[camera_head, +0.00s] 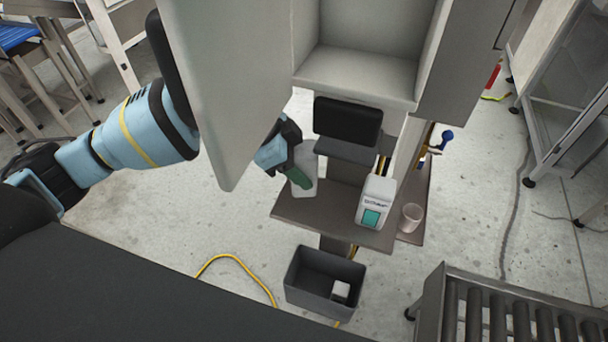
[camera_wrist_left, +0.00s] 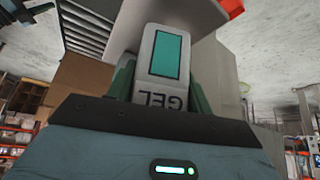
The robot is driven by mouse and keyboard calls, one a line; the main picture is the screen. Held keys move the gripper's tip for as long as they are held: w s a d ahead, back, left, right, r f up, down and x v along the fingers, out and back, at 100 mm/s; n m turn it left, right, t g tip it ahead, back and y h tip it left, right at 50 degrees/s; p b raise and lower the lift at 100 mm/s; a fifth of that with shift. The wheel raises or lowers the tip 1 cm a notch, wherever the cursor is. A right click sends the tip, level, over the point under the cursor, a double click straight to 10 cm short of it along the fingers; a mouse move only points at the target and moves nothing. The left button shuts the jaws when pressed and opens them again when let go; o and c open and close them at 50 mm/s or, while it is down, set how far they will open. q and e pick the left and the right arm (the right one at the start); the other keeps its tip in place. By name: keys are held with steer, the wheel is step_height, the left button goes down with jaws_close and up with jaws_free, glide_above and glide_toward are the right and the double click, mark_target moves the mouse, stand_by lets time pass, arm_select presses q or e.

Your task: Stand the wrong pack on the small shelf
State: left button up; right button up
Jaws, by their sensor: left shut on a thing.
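My left gripper (camera_head: 300,176) is shut on a white pack (camera_head: 308,160), above the left part of a brown shelf (camera_head: 320,212). In the left wrist view the held pack (camera_wrist_left: 164,90) shows a teal label and the letters GEL, upside down in the picture, between green fingers. I cannot tell whether its base touches the shelf. A second white pack (camera_head: 378,190) with a teal label stands on the brown shelf, right of the gripper. My right gripper is not in view.
A pale panel (camera_head: 235,90) hides part of my left arm. A cup (camera_head: 411,217) stands at the shelf's right side. A dark screen (camera_head: 347,121) is behind the shelf. A grey bin (camera_head: 308,283) below holds a small white item. A roller conveyor (camera_head: 510,312) is lower right.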

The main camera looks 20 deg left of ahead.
arm_select(q)
steer(key=shift+w+d+r, duration=0.1)
steer(key=shift+d, duration=0.25)
steer(key=shift+f, duration=1.8)
steer(key=shift+f, duration=0.15)
steer(key=o, duration=1.2)
steer(key=v, duration=1.2)
steer(key=shift+w+p, duration=0.1)
steer(key=shift+p, duration=0.25)
